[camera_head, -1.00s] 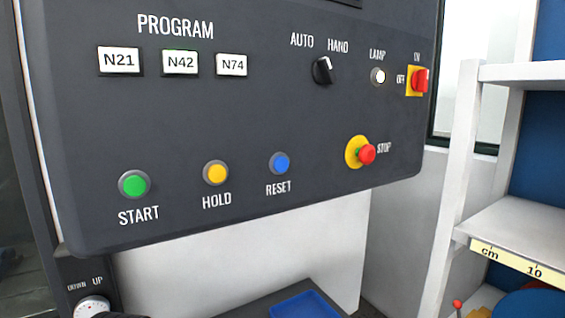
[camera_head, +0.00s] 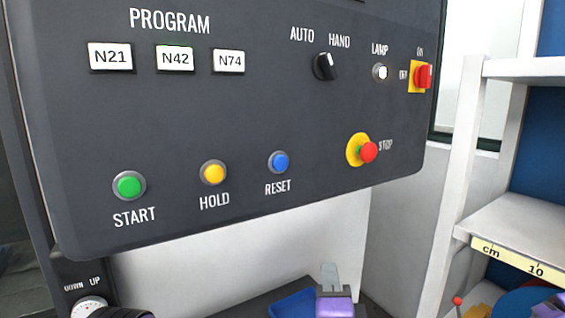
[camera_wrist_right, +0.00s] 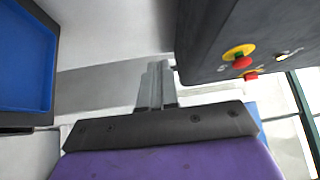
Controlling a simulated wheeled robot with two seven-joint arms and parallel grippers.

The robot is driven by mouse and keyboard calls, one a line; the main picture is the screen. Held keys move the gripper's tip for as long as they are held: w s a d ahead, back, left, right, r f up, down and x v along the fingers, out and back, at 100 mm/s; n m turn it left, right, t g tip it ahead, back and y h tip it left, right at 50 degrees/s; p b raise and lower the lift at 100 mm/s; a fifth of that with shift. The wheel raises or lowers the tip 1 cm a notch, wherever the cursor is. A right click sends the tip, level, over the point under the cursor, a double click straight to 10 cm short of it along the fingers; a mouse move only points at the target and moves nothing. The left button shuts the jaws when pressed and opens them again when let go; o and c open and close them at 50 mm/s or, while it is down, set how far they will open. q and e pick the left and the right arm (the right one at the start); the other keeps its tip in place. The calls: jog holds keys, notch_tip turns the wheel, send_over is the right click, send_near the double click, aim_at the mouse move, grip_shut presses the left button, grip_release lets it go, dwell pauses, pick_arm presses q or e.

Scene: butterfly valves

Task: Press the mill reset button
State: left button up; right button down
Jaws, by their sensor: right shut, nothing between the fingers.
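The blue reset button (camera_head: 278,162) sits on the dark control panel (camera_head: 260,110), above the label RESET. The yellow hold button (camera_head: 213,173) is to its left and the red stop button (camera_head: 368,152) on its yellow base is to its right. My right gripper (camera_head: 329,273) is below the panel, to the lower right of the reset button and apart from it. Its fingers are shut and empty. In the right wrist view the closed fingers (camera_wrist_right: 156,85) point toward the panel's lower edge, and the reset button is not seen there. My left gripper is not in view.
The green start button (camera_head: 129,186), a mode switch (camera_head: 325,66) and a red-yellow on/off switch (camera_head: 421,77) are also on the panel. A blue tray (camera_head: 287,308) lies below. White shelving (camera_head: 465,170) stands at the right.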

aim_at(280, 163)
jog(key=s+r+m+t, duration=0.2)
jog(key=s+r, duration=0.1)
jog(key=r, duration=0.6)
jog(key=s+a+r+m+t+h, duration=0.1)
jog(key=s+r+m, duration=0.2)
jog(key=r, duration=0.6)
jog(key=shift+s+a+r+t+h, duration=0.2)
jog(key=shift+s+t+h, duration=0.15)
jog(key=shift+s, duration=0.4)
jog(key=shift+w, duration=0.15)
jog(key=shift+w+a+p, duration=0.35)
jog(key=shift+w+a, duration=0.5)
jog(key=shift+w, duration=0.3)
jog(key=shift+w+a+p, duration=0.35)
jog(key=shift+w+a, duration=0.5)
jog(key=shift+w, duration=0.35)
jog(key=shift+w+a+p, duration=0.35)
jog(key=shift+w+a, duration=0.5)
jog(key=shift+w, duration=0.3)
